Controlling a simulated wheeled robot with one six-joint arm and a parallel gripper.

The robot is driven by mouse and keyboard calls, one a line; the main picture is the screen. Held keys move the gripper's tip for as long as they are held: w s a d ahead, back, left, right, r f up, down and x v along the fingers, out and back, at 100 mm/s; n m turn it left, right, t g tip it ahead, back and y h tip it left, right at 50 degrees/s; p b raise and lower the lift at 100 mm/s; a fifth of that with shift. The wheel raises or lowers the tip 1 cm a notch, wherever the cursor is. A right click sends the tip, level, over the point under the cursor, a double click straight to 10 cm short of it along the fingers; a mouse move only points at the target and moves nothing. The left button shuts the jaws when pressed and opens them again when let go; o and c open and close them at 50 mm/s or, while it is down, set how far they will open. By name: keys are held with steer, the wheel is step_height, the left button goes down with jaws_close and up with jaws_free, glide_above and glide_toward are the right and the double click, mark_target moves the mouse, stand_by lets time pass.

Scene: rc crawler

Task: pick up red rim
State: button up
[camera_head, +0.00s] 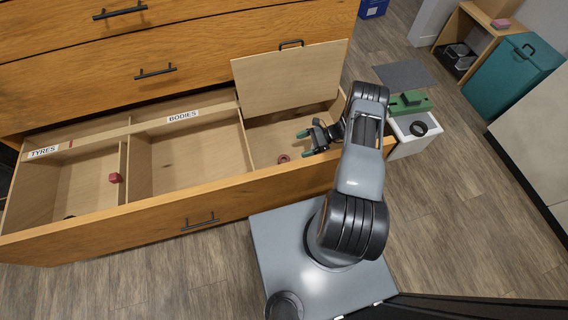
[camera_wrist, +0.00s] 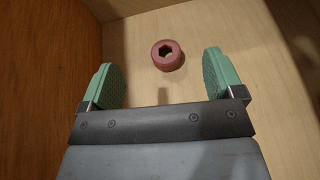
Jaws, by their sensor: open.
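The red rim (camera_head: 284,158) is a small ring with a dark hole, lying on the floor of the open drawer's right compartment (camera_head: 262,136). In the wrist view the red rim (camera_wrist: 168,56) lies beyond and between the green fingertips, a little right of the midline. My gripper (camera_head: 304,142) is over the same compartment, to the right of the rim and apart from it. In the wrist view my gripper (camera_wrist: 160,78) is open, with nothing between its fingers.
A raised lid panel (camera_head: 290,80) stands at the compartment's back. Wooden dividers separate compartments labelled TYRES (camera_head: 43,152) and BODIES (camera_head: 183,117).

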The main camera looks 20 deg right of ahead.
steer(key=b, duration=0.2)
glide_toward(286, 159)
steer(key=shift+x, duration=0.9)
steer(key=shift+b+x, duration=0.5)
steer(key=shift+x, duration=3.3)
steer(key=c, duration=1)
